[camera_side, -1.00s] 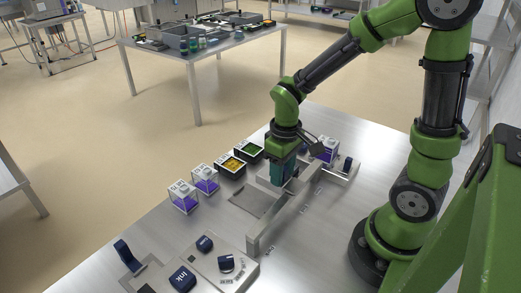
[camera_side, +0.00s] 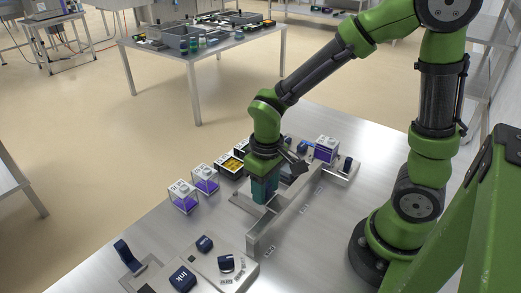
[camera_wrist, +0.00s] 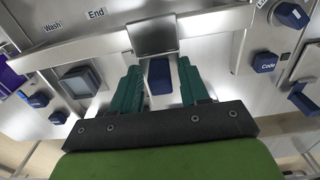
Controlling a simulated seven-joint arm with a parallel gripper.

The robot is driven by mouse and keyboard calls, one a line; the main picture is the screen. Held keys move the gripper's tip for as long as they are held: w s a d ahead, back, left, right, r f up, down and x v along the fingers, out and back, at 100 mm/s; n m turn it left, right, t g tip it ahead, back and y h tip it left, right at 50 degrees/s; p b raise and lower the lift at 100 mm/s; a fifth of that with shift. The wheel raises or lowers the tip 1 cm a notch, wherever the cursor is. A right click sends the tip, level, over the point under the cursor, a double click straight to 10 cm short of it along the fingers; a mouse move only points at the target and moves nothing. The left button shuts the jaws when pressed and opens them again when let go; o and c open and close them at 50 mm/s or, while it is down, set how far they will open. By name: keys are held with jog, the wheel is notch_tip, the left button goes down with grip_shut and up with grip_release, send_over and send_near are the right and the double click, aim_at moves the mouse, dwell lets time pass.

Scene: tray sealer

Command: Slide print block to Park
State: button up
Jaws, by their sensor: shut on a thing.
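In the wrist view, a dark blue handle (camera_wrist: 159,76) stands between the two teal fingers of my gripper (camera_wrist: 159,88). It adjoins a dark grey square block (camera_wrist: 153,36) at the long metal rail (camera_wrist: 90,48); together they appear to be the print block. In the side view, my gripper (camera_side: 263,190) is low beside the rail (camera_side: 285,213) and hides the print block. The rail carries small labels; in the wrist view, "Wash" (camera_wrist: 53,26) and "End" (camera_wrist: 96,13) are readable at the left. I cannot read a Park label.
A control panel (camera_side: 218,262) with dark blue knobs and an Ink button (camera_side: 182,279) stands at the near left. Clear boxes with purple contents (camera_side: 184,197) and a tray with yellow contents (camera_side: 231,164) lie left of my gripper. A purple-and-white box (camera_side: 326,149) stands at the rail's far end.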

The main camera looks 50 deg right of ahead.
jog(key=shift+s+a+f, duration=0.1)
jog(key=shift+a+f, duration=0.15)
jog(key=shift+a, duration=1.45)
jog(key=shift+a+f, duration=0.2)
jog(key=shift+a, duration=1.5)
jog(key=shift+c, duration=0.2)
jog(key=o, duration=0.5)
jog(key=shift+a+r, duration=0.15)
jog(key=shift+r, duration=3.5)
jog(key=s+d+r+m+t, duration=0.1)
jog(key=d+r+t, duration=0.1)
jog(key=d+r, duration=0.1)
jog(key=s+d+r+m+t+y, duration=0.1)
jog(key=s+d+r+t, duration=0.1)
jog(key=d+r, duration=0.1)
jog(key=s+d+r+m+t+y, duration=0.1)
jog(key=s+d+r+m+t, duration=0.1)
jog(key=d+r+t, duration=0.1)
jog(key=shift+d+r, duration=0.4)
jog(key=shift+d, duration=0.45)
